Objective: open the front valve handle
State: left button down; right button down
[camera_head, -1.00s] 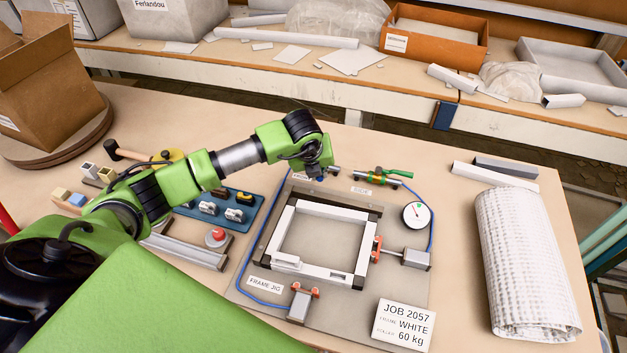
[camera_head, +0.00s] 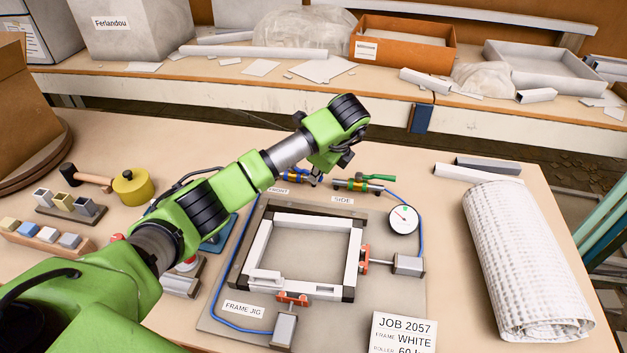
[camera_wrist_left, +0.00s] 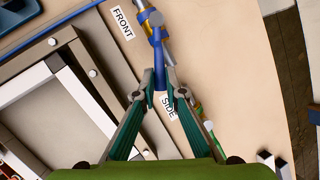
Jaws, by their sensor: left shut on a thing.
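The front valve (camera_head: 296,178) sits on the line behind the frame jig, by the FRONT label (camera_head: 279,190). In the left wrist view its brass body (camera_wrist_left: 146,28) shows with the blue handle (camera_wrist_left: 157,52) running from it toward my fingers, at a small angle to the pipe. My left gripper (camera_head: 318,175) is at the right of the front valve, reaching down. In the left wrist view its fingertips (camera_wrist_left: 160,80) are closed on the free end of the blue handle. The fingers partly hide that end. My right gripper is not in view.
The side valve (camera_head: 360,185) with a green handle lies just right of my gripper. A dial gauge (camera_head: 404,219) and clamps stand around the white frame (camera_head: 301,221). A white roll (camera_head: 525,260) lies at the right. Bare table lies behind the valves.

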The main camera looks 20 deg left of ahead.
pick_arm(q)
jog(key=shift+w+n, duration=0.2)
jog(key=shift+n, duration=0.1)
jog(key=c, duration=2.1)
grip_release()
jog(key=shift+v, duration=5.95)
jog(key=shift+d, duration=0.1)
jog(key=shift+c, duration=0.3)
